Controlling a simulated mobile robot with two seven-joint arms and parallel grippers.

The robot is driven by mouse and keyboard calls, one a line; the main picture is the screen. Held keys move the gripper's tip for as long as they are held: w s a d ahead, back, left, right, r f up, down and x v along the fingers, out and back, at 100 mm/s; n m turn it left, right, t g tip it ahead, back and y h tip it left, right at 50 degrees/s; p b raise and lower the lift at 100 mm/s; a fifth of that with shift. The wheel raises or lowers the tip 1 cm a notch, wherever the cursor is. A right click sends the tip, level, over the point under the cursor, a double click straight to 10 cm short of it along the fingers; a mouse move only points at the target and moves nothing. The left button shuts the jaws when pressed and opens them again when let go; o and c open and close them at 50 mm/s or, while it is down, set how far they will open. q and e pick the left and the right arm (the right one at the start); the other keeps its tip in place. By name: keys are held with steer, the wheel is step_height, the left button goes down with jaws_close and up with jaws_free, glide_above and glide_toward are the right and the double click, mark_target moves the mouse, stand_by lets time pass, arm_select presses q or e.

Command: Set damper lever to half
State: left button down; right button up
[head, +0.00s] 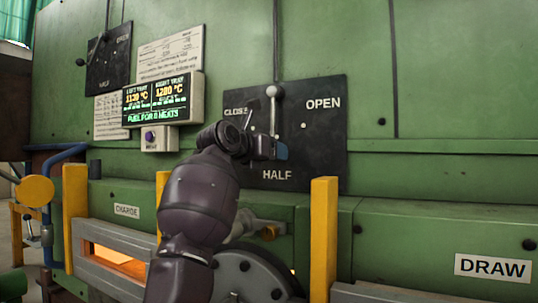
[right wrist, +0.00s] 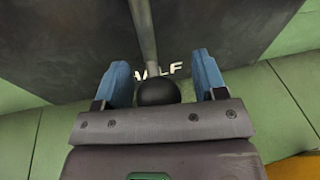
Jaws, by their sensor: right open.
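The damper lever (head: 274,115) hangs from a pale pivot at the top of a black plate (head: 325,145) marked CLOSE, OPEN and HALF. Its shaft points almost straight down toward the HALF mark (head: 277,174). Its lower end is hidden behind my right gripper (head: 272,150) in the head view. In the right wrist view the shaft (right wrist: 143,35) ends in a black ball knob (right wrist: 157,92), which overlaps the HALF lettering. The blue fingers of my right gripper (right wrist: 163,85) stand open on either side of the knob, with gaps visible. My left gripper is not in view.
A second lever plate (head: 108,65) is at the upper left, beside a temperature display (head: 157,102). Yellow posts (head: 323,240) stand in front of the green furnace wall. A glowing slot (head: 115,262) is at the lower left. The wall right of the plate is clear.

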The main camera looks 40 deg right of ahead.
steer(key=p+v, duration=0.1)
steer(key=v, duration=1)
steer(key=shift+f, duration=0.15)
stand_by(0.3)
